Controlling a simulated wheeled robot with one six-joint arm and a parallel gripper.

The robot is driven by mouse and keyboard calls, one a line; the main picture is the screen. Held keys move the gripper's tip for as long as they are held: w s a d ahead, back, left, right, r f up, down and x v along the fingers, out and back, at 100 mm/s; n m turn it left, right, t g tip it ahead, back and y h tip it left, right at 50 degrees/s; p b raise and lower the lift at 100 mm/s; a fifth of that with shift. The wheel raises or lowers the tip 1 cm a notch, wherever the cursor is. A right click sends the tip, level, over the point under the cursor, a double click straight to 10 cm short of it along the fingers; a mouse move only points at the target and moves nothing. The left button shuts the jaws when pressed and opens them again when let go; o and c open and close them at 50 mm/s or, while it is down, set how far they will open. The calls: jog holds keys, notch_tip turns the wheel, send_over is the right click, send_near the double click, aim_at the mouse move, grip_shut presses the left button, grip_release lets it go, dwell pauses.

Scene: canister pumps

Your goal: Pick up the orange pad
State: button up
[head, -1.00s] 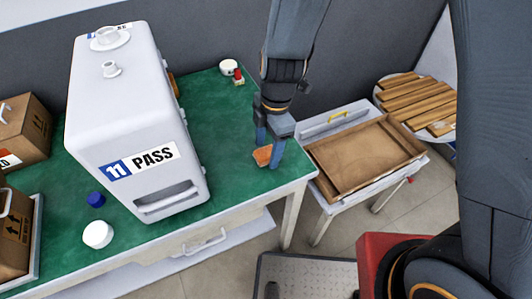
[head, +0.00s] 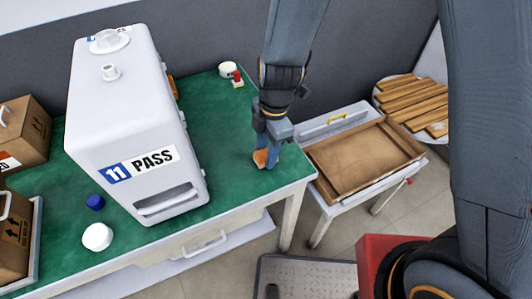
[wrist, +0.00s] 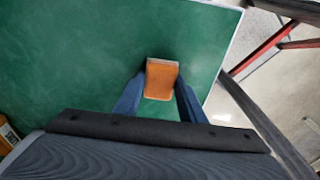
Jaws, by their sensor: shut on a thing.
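The orange pad (head: 260,158) is a small flat block at the right end of the green-topped table (head: 225,185). My gripper (head: 267,157) points down over it, with a blue finger on each side. In the wrist view the pad (wrist: 161,80) sits between the two fingertips of my gripper (wrist: 160,95), which are shut on it. Its far part sticks out beyond the fingers. I cannot tell whether the pad touches the table top.
A large white canister (head: 130,120) marked "11 PASS" stands left of my gripper. A wooden tray (head: 340,190) is on a side table at right. A small red-topped item (head: 237,78) stands behind.

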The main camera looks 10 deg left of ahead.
aim_at(266, 154)
notch_tip(266, 154, up, 10)
jog(key=b, duration=0.1)
jog(key=shift+b, duration=0.3)
jog(key=shift+f, duration=0.1)
